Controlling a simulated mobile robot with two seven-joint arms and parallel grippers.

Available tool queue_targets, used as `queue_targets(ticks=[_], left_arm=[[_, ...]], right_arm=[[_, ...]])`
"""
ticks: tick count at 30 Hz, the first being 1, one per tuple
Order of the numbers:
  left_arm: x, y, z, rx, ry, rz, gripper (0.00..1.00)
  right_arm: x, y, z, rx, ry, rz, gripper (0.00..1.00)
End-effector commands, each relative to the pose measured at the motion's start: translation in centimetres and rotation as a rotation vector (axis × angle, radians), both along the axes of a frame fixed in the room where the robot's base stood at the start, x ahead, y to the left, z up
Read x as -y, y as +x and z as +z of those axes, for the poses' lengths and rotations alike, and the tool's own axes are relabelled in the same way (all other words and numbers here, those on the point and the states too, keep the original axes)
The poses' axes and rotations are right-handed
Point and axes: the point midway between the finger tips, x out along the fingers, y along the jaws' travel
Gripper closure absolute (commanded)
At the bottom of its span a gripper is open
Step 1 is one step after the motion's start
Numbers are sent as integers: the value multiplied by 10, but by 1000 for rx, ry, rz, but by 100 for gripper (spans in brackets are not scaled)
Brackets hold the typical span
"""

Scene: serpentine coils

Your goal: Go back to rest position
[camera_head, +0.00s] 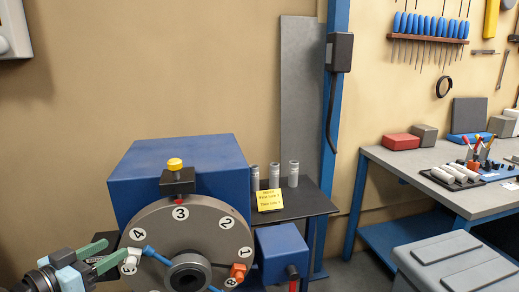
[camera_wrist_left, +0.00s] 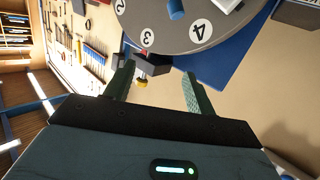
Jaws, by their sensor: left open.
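My left gripper (camera_head: 113,252) is at the lower left of the head view, its two green fingers apart and no object visible between them. The fingers also show spread in the left wrist view (camera_wrist_left: 158,69). The fingertips are close to a grey numbered disc (camera_head: 202,218), near a small white part (camera_head: 130,262) at its left edge; I cannot tell whether they touch. The disc also fills the top of the left wrist view (camera_wrist_left: 185,38). My right gripper is not in view.
A blue machine housing (camera_head: 140,168) with a yellow button (camera_head: 175,164) stands behind the disc. Three grey cylinders (camera_head: 274,175) and a yellow note (camera_head: 269,200) are on a dark shelf (camera_head: 310,204). A workbench (camera_head: 425,168) and grey case (camera_head: 458,262) are right.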

Motion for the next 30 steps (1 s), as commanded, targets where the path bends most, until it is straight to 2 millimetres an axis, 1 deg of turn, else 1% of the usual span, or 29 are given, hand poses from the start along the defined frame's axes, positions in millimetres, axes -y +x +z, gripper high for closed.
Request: queue_targets(ticks=[1, 2, 3, 5, 6, 8, 9, 11, 12, 14, 15, 17, 18, 19, 20, 21, 24, 27, 30], left_arm=[[4, -6, -24, -35, -2, 16, 45], [5, -10, -39, -55, 0, 28, 45], [8, -17, -60, -84, 4, 45, 45], [13, -30, -94, -130, 14, 69, 45], [17, -41, -116, -160, 21, 87, 45], [24, -61, -149, -208, 33, 111, 45], [28, -75, -170, -237, 44, 125, 45], [36, -99, -199, -281, 59, 145, 45], [41, -117, -218, -310, 71, 157, 45], [50, -144, -243, -351, 89, 173, 45], [56, -164, -259, -380, 102, 182, 45], [65, -194, -280, -421, 123, 193, 45], [72, -215, -292, -447, 136, 199, 45], [77, -231, -300, -466, 146, 202, 45], [82, -246, -307, -483, 156, 205, 45], [89, -266, -316, -505, 170, 208, 45], [103, -308, -330, -550, 198, 211, 45], [113, -337, -338, -578, 220, 211, 45], [118, -353, -341, -595, 232, 208, 45]], right_arm=[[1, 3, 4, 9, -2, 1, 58], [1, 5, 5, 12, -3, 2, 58], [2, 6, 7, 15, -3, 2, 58], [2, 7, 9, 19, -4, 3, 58], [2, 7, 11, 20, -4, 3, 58], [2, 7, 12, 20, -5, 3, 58], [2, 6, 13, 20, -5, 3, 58], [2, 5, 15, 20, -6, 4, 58], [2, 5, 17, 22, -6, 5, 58], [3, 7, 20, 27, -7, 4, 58], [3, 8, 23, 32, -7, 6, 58], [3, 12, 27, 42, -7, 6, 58], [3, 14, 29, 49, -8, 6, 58], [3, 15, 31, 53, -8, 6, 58], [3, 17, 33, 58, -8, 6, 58], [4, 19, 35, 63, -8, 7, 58], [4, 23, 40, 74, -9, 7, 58], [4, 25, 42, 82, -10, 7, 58], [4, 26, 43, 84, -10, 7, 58]])
